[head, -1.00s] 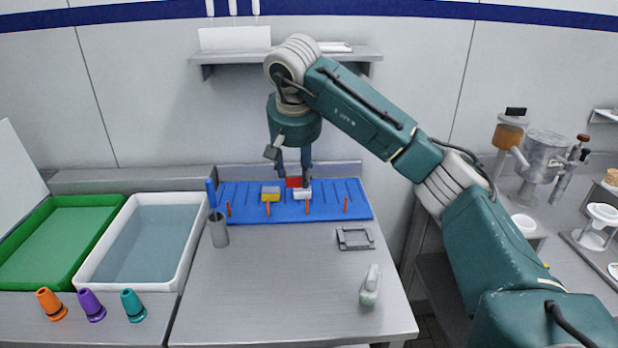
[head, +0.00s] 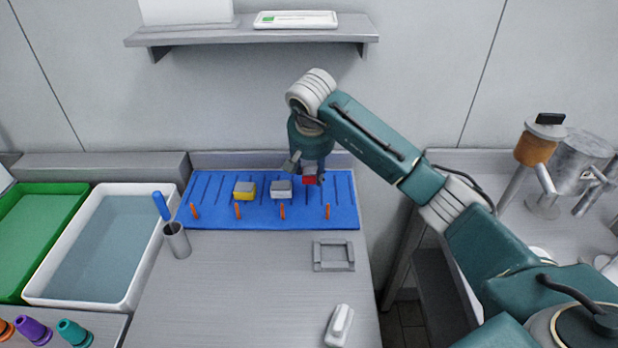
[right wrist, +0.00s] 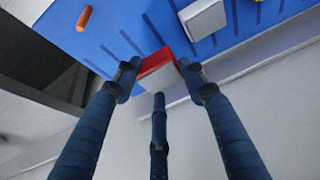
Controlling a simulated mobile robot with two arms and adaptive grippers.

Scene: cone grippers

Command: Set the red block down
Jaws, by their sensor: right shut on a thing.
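The red block (head: 310,179) is held by my right gripper (head: 309,173) over the right back part of the blue slotted mat (head: 345,213). In the right wrist view the red block (right wrist: 156,62) sits between the dark fingers of the gripper (right wrist: 160,78), with its grey side facing the camera. I cannot tell whether it touches the mat. A grey-white block (head: 281,189) lies to its left, and a yellow block with a grey top (head: 244,190) farther left. My left gripper is not in view.
Several orange pegs (head: 282,212) stand along the mat's front. A grey cup with a blue-handled tool (head: 177,241) stands left of the mat. A grey square frame (head: 333,243) and a white device (head: 339,325) lie in front. A shelf (head: 250,36) is above.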

